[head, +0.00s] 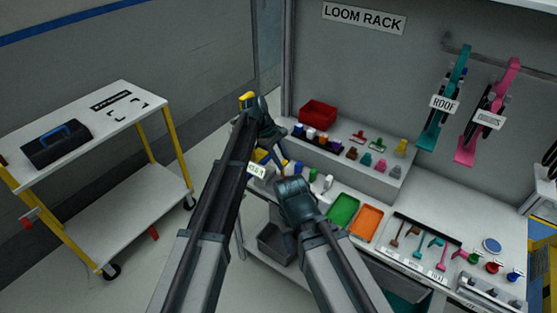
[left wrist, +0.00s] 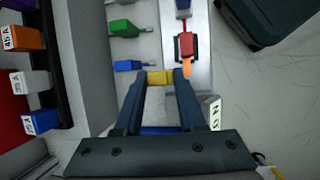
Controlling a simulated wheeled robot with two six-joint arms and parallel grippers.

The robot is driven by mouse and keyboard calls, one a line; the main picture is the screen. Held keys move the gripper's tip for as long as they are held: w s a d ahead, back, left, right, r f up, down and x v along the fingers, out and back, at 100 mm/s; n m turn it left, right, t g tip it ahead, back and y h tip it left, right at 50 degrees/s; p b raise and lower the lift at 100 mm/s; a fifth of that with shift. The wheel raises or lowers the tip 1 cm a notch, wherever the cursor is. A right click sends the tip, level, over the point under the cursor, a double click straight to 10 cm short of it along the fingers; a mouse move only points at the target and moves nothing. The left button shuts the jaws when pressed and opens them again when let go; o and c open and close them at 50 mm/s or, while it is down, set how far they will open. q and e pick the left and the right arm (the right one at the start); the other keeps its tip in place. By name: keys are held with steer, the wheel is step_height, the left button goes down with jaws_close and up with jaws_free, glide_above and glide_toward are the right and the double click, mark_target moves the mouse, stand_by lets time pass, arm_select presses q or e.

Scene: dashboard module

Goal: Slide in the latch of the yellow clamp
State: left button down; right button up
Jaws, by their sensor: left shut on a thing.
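My left gripper (left wrist: 160,79) is shut on a small yellow part of the yellow clamp (left wrist: 159,77), which lies between its fingertips in the left wrist view. The fingers hide most of the clamp, and I cannot make out its latch or how far in it sits. In the head view my left gripper (head: 265,157) points down at the left end of the bench, with a bit of yellow (head: 258,155) beside it. My right arm reaches up at the middle of the head view, but its gripper's fingers do not show.
Green (left wrist: 121,27) and blue (left wrist: 128,66) clamps and a red one with an orange tip (left wrist: 186,46) lie near the fingers. A white label (left wrist: 214,112) stands close at right. Green (head: 343,210) and orange (head: 366,222) trays are further right. A cart (head: 125,205) stands left.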

arm_select(q)
steer(key=shift+w+d+f+n+g+y+b, duration=0.15)
steer(key=shift+w+d+n+g+y+b, duration=0.1)
steer(key=shift+w+d+g+y, duration=0.35)
steer(key=shift+w+d+f+n+g+y+b, duration=0.15)
steer(key=shift+w+d+g+y+b, duration=0.2)
steer(key=shift+w+g, duration=0.3)
steer(key=shift+g, duration=0.25)
steer(key=c, duration=0.6)
jaws_free()
steer(key=shift+a, duration=0.1)
steer(key=shift+r+p, duration=0.15)
steer(key=shift+p, duration=0.2)
